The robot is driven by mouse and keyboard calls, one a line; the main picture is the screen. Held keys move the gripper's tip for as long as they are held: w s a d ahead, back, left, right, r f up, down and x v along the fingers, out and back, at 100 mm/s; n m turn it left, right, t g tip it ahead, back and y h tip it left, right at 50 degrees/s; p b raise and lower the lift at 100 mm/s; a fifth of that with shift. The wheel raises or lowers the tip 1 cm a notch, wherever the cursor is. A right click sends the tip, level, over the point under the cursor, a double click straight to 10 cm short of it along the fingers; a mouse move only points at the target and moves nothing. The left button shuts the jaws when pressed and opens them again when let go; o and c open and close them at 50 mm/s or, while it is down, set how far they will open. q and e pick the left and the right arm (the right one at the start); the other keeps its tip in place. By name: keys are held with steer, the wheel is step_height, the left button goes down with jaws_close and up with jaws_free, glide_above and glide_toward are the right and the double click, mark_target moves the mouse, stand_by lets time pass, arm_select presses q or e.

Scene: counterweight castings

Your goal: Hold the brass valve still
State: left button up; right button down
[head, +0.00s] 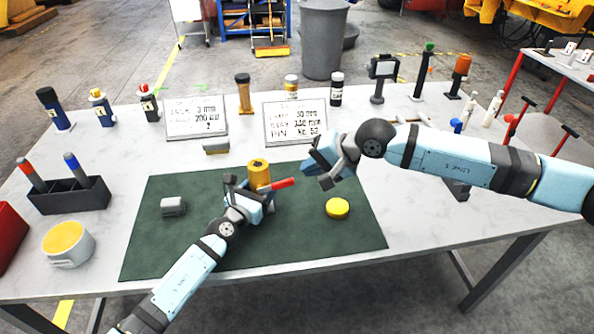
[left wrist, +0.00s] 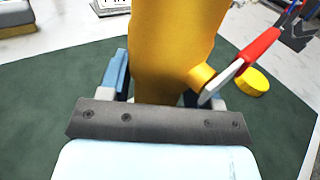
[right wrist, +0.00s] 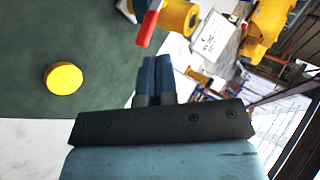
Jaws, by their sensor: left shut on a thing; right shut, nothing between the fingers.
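The brass valve (head: 259,175) stands upright on the green mat (head: 160,245), its red-handled lever (head: 284,183) pointing right. My left gripper (head: 250,200) is shut on the valve body, with one finger on each side; the valve (left wrist: 175,45) fills the middle of the left wrist view, and its red lever (left wrist: 258,48) reaches to the upper right. My right gripper (head: 318,168) is shut and empty, to the right of the lever and apart from it. In the right wrist view its fingers (right wrist: 156,75) are together, with the valve (right wrist: 180,18) beyond them.
A yellow disc (head: 337,208) lies on the mat at right, a grey block (head: 173,206) at left. Two written signs (head: 195,117) (head: 295,122) stand behind. A dark holder (head: 70,196) and a white pot (head: 68,243) are at left. The mat's front is mostly clear.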

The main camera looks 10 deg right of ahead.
arm_select(q)
steer(key=shift+r, duration=0.1)
arm_select(e)
steer(key=shift+s+d+r, duration=0.1)
steer(key=shift+d+r, duration=0.1)
steer(key=shift+a, duration=0.1)
steer(key=r+m+g+h, duration=0.2)
steer(key=m+g+h, duration=0.1)
steer(key=m+h, duration=0.35)
glide_above(282, 181)
steer(key=shift+d+f+y, duration=0.25)
steer(key=shift+y, duration=0.1)
steer(key=a+r+m+g+h, duration=0.2)
steer(key=a+r+m+h, duration=0.1)
steer(key=r+m+h, duration=0.25)
steer(key=shift+m, duration=0.3)
steer(key=x, duration=1.3)
steer(key=shift+w+a+f, duration=0.15)
steer(key=shift+w, duration=0.15)
steer(key=shift+y, duration=0.25)
